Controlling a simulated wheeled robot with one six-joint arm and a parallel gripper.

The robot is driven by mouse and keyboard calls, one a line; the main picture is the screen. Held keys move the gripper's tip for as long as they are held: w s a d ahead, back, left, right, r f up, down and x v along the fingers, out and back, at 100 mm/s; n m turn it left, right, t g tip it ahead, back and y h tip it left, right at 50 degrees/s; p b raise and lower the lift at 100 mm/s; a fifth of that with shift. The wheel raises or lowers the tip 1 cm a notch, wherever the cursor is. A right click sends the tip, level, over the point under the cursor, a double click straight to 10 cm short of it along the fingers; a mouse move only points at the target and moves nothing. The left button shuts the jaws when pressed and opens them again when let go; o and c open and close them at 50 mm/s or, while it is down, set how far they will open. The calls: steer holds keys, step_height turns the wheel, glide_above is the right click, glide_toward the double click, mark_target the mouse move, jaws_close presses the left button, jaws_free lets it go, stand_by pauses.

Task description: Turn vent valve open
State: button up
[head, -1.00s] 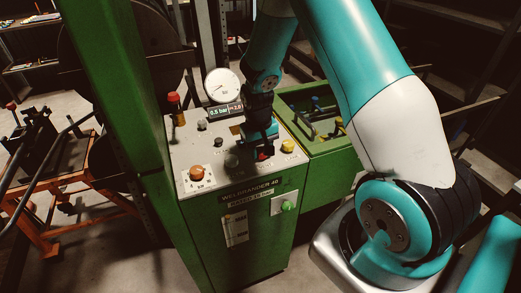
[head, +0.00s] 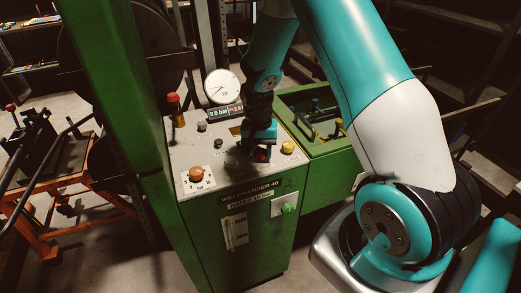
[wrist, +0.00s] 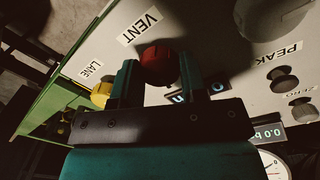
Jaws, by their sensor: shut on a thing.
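The red vent knob (wrist: 158,62) sits on the pale panel beside the VENT label (wrist: 139,28). In the head view only a bit of the red knob (head: 262,155) shows under my gripper (head: 258,149). In the wrist view my gripper (wrist: 159,74) has one finger on each side of the knob and is shut on it. The display (head: 225,112) reads 0.0 bar in the head view.
A yellow knob (head: 288,147) marked LANE stands close beside the vent knob. An orange knob (head: 196,174), a red-topped post (head: 174,107) and a round gauge (head: 222,86) are also on the machine. A green tray (head: 325,135) adjoins its right side.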

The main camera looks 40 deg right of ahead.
mark_target(258, 151)
steer(key=shift+d, duration=0.1)
steer(key=o, duration=0.9)
steer(key=shift+r, duration=0.1)
steer(key=r, duration=0.5)
steer(key=r+b, duration=0.1)
steer(key=r, duration=0.5)
steer(key=r+b, duration=0.1)
steer(key=r, duration=0.5)
steer(key=shift+w+a+r, duration=0.15)
steer(key=shift+w+a, duration=0.15)
steer(key=shift+a, duration=0.05)
